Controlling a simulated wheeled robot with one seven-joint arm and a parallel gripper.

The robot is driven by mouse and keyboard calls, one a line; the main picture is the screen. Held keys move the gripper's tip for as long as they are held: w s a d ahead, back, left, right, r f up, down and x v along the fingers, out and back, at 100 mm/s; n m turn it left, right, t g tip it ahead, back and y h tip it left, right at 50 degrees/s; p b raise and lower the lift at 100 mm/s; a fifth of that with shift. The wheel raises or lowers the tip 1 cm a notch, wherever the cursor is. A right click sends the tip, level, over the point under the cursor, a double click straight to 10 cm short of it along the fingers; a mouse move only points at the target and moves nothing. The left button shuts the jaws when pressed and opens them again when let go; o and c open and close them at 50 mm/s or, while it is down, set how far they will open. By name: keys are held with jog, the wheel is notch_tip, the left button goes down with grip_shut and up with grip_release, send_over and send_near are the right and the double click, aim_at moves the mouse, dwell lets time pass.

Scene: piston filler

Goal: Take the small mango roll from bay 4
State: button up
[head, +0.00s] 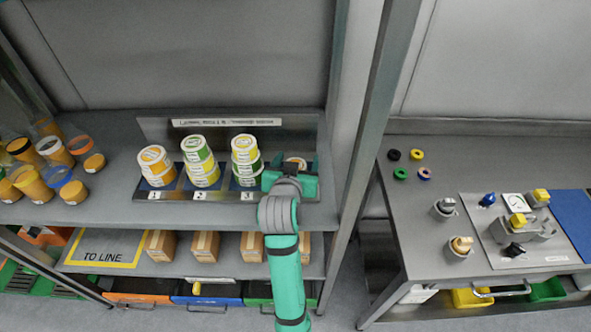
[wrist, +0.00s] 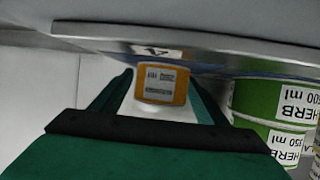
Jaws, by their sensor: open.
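A small orange roll (wrist: 160,82) with a white printed label is in the wrist view, just under the plate marked 4 (wrist: 160,51); the picture is upside down. My gripper (wrist: 162,94) is open, with one finger on each side of this roll. I cannot tell whether the fingers touch it or how deep it sits between them. In the head view my gripper (head: 290,181) is at the right end of the label rack (head: 225,130) and covers most of bay 4.
A steel post (head: 365,130) stands right of the rack. Jars (head: 50,150) stand at the left.

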jog(key=shift+w, duration=0.1)
jog(key=c, duration=1.2)
